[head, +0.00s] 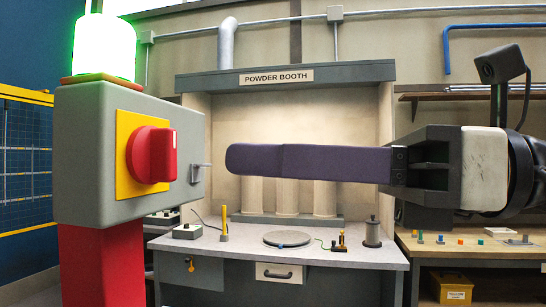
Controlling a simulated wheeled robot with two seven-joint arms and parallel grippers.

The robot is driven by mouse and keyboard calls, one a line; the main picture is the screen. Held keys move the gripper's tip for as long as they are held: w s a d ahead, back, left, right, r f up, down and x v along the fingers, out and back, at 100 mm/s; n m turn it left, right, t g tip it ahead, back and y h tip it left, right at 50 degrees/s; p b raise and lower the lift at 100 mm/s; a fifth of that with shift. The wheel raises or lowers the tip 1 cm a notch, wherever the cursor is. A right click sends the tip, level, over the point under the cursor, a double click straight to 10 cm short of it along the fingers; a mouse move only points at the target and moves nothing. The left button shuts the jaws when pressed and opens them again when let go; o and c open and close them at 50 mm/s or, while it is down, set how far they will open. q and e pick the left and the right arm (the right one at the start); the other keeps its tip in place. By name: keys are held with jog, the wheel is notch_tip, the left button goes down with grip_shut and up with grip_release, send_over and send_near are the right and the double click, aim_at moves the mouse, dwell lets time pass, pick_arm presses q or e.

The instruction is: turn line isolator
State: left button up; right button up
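The line isolator is a grey box (85,135) on a red post (100,265) at the left of the head view. A red rotary knob (150,155) sits on a yellow plate (126,188) on its face. Its exact turn angle is hard to read. A lamp (105,48) on top glows green. My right gripper (236,158) comes in from the right with long purple fingers pointing left at about knob height. In the picture, its tips are right of the knob with a clear gap. The fingers show side-on and overlap, so their opening is hidden. My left gripper is out of view.
A small metal hasp (200,172) sticks out from the box's right side. Behind stands a powder booth (285,82) with a grey bench (225,248) carrying a round plate (287,239) and small tools. A wooden bench (480,252) is at right. A blue mesh panel (25,160) is at far left.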

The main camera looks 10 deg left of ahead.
aim_at(174, 155)
jog(key=shift+t+h, duration=0.3)
jog(key=a, duration=0.5)
jog(key=a+p, duration=0.1)
jog(key=a, duration=0.2)
jog(key=shift+r, duration=0.25)
jog(key=shift+n, duration=0.3)
grip_shut()
